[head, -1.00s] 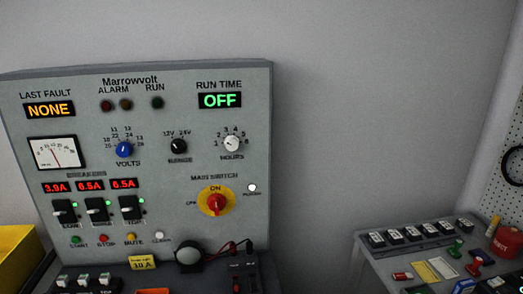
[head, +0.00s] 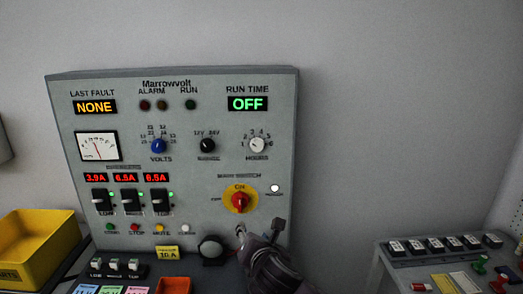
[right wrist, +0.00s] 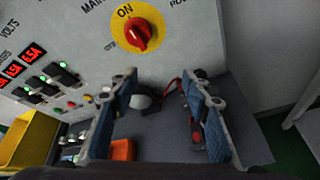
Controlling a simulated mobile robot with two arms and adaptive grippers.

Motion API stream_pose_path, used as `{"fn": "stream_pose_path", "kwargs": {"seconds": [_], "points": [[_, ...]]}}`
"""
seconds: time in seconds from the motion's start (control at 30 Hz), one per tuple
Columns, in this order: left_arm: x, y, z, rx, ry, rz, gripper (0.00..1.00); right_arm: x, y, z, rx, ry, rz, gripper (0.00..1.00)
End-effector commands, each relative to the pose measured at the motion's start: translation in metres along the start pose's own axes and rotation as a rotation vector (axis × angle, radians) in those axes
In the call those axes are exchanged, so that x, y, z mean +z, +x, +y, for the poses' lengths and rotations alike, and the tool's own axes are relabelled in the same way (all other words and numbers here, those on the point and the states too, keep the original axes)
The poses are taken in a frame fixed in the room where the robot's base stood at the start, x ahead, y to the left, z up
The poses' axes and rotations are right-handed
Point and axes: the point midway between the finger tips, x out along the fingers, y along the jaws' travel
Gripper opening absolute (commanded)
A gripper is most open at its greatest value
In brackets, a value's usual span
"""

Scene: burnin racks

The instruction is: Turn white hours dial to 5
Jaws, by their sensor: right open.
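The white hours dial (head: 257,145) sits at the upper right of the grey Marrowvolt panel (head: 225,110) in the head view. Numbers from 1 up to about 6 arc above it. Its pointer is too small to read surely. It is outside the right wrist view. My right gripper (head: 258,232) is in front of the panel's lower right, below the dial and the red main switch, apart from the dial. In the right wrist view its two blue-padded fingers (right wrist: 160,105) are spread with nothing between them. My left gripper is not in view.
The red main switch (head: 240,200) on its yellow plate points to ON, between my right gripper and the dial. It also shows in the wrist view (right wrist: 138,35). A yellow bin (head: 35,250) stands at left. A side bench (head: 400,262) stands at right.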

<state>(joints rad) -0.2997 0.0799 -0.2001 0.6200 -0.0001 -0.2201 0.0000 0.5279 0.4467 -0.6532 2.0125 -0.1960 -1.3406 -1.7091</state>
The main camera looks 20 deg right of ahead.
Motion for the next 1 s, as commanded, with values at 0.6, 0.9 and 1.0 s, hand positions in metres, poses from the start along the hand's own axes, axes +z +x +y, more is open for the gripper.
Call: {"fn": "stream_pose_path", "kwargs": {"seconds": [0.6, 0.9, 1.0], "points": [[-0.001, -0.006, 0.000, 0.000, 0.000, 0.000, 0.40, 0.184, -0.008, 0.089, -0.044, -0.884, -0.405, 0.44], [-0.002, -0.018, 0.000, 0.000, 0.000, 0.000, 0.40, 0.200, 0.033, 0.095, -0.042, -0.880, -0.404, 0.44], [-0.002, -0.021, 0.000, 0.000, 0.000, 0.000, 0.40, 0.203, 0.043, 0.096, -0.040, -0.880, -0.404, 0.44]]}}
